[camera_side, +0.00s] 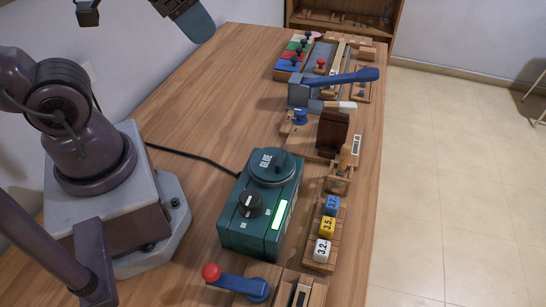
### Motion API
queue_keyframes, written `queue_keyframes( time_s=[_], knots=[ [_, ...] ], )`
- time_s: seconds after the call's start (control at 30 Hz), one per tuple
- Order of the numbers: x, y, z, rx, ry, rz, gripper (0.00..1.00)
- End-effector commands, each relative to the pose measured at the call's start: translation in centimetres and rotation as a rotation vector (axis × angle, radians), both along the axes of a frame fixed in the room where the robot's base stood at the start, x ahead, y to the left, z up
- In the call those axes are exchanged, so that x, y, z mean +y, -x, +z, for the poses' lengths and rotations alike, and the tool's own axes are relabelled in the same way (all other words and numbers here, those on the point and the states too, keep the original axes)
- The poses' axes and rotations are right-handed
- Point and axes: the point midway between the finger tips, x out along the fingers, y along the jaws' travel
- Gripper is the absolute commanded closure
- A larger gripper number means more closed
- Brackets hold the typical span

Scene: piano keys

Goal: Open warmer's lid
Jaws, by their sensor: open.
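The warmer is a green box (247,240) on the wooden table, with a black knob (250,204) and a lit pale-green display on its front. Its round green lid (271,167), marked GLUE, lies shut on top at the back, with a raised grip across it. My gripper (193,18) shows only in part at the top edge, above the table's far left, well up and away from the warmer. It is open, and I see nothing held in it.
A blue lever with a red ball (236,281) stands in front of the warmer. Numbered blocks on a wooden rack (324,236) stand to its right. A blue-handled press (331,89) and coloured buttons are farther back. A black cable runs behind the warmer. The table's left middle is clear.

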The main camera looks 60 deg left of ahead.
Motion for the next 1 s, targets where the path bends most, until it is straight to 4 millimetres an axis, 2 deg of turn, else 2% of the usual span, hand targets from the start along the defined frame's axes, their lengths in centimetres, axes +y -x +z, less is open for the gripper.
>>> queue_keyframes(
  time_s=[0.03, 0.1, 0.27, 0.4, 0.57, 0.73, 0.8, 0.9, 1.0],
  knots=[
    [-0.1, 0.0, 0.0, 0.000, 0.000, -0.002, 0.49],
    [-0.3, -0.1, -0.4, 0.019, 0.000, -0.018, 0.61],
    [-1.6, -1.4, -2.5, 0.145, 0.000, -0.076, 0.61],
    [-3.5, -3.7, -5.1, 0.293, 0.025, -0.046, 0.61],
    [-5.7, -6.3, -8.4, 0.431, 0.062, 0.135, 0.61],
    [-7.5, -8.7, -11.6, 0.508, 0.095, 0.425, 0.61],
    [-7.8, -9.4, -12.0, 0.503, 0.120, 0.542, 0.61],
    [-7.9, -10.1, -11.6, 0.476, 0.164, 0.667, 0.61],
    [-7.9, -10.2, -11.6, 0.468, 0.186, 0.741, 0.61]
  ],
)
